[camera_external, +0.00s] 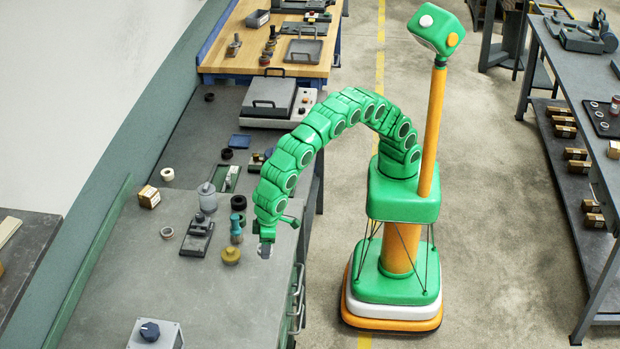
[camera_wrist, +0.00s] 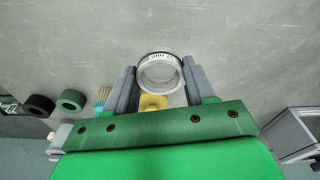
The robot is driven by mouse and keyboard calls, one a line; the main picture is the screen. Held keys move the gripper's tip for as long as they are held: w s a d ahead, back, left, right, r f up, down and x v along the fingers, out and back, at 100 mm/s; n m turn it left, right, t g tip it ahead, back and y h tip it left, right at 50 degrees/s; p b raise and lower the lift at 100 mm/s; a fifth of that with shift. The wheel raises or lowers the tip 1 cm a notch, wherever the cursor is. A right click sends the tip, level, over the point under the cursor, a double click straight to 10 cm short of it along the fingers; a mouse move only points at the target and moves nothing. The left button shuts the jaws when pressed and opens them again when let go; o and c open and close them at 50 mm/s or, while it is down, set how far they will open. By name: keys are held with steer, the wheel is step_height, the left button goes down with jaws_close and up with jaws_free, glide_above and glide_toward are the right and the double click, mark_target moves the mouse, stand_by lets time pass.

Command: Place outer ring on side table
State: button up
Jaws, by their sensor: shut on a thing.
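My gripper (camera_external: 265,246) hangs over the grey worktop, near its right edge, pointing down. In the wrist view my gripper (camera_wrist: 160,70) has its two grey fingers on either side of a silver metal ring (camera_wrist: 160,56) with dark markings. It is shut on this outer ring and holds it at the fingertips, with plain grey surface seen through and around it. The ring is small and hard to make out in the external view. I cannot tell whether the ring touches the worktop. Which surface is the side table is not clear from the pictures.
The grey worktop (camera_external: 215,300) is mostly bare at the front, with a grey box with a knob (camera_external: 152,333). A yellow round piece (camera_external: 231,256), a black fixture (camera_external: 197,237) and a grey canister (camera_external: 207,198) stand nearby. A bench with a black tray (camera_external: 603,122) is far right.

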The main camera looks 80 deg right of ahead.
mark_target(260, 270)
steer(key=shift+w+a+f, duration=0.25)
steer(key=shift+a+f, duration=0.1)
steer(key=shift+f, duration=0.2)
steer(key=shift+w+a+f, duration=0.3)
steer(key=shift+a+f, duration=0.05)
steer(key=shift+f, duration=0.2)
steer(key=shift+w+a+f, duration=0.25)
steer(key=shift+a+f, duration=0.1)
steer(key=shift+f, duration=0.2)
steer(key=shift+w+a+f, duration=0.1)
steer(key=shift+f, duration=1.3)
steer(key=shift+f, duration=0.2)
steer(key=o, duration=1.2)
